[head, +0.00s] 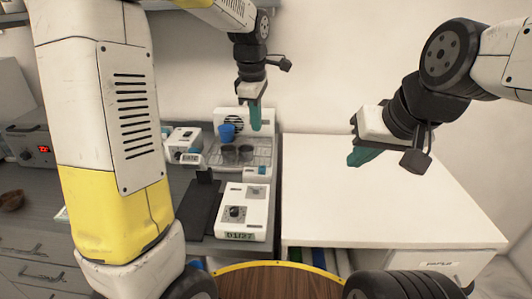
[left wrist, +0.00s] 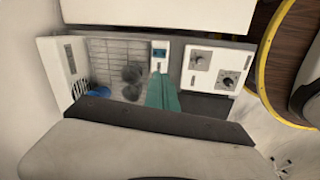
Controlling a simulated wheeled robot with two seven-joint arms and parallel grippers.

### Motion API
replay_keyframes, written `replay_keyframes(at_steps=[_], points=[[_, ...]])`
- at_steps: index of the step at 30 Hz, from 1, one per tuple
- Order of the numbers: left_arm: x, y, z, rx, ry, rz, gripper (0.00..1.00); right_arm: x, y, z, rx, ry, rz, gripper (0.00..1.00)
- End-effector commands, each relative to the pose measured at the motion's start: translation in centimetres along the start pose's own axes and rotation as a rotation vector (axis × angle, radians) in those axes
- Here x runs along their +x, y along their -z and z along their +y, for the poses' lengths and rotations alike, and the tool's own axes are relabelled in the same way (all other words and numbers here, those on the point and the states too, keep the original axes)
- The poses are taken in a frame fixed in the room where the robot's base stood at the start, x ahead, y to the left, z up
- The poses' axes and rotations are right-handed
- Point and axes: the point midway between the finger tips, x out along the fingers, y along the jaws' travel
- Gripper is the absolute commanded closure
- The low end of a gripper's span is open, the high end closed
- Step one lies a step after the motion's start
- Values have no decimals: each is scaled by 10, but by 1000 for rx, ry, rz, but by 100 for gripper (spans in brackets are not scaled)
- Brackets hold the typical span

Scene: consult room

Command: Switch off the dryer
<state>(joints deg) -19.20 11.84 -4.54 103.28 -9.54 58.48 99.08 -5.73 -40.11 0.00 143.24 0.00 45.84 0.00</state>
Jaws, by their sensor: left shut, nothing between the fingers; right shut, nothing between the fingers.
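What looks like the dryer is a white unit with a round fan grille (head: 235,124) in its back panel and a wire rack (head: 258,152) in front. A blue cup (head: 227,132) and dark cups (head: 230,153) are on it. A small white block with a blue switch (left wrist: 159,55) sits at the rack's edge. The switch's on or off state is too small to tell. My left gripper (head: 255,118) is shut and empty, pointing down above the rack; its teal fingers (left wrist: 163,93) appear close to the switch block in the left wrist view. My right gripper (head: 362,156) is shut and empty over the white table.
A white device with a dark knob (head: 240,212) stands in front of the dryer. Another white device (head: 183,143) is left of it. A box with a red display (head: 42,150) is at far left. The white tabletop (head: 400,205) is clear.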

Motion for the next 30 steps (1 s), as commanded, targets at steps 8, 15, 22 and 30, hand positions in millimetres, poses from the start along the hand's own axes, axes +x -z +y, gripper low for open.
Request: replay_keyframes(at_steps=[8,15,22,30], points=[[22,-10,20,-159,36,33,100,0,0,0,0,0,0,100],[22,-10,21,-167,36,34,100,0,0,0,0,0,0,100],[30,-10,20,-166,38,34,100,0,0,0,0,0,0,100],[79,-8,17,-166,42,34,100,0,0,0,0,0,0,100]])
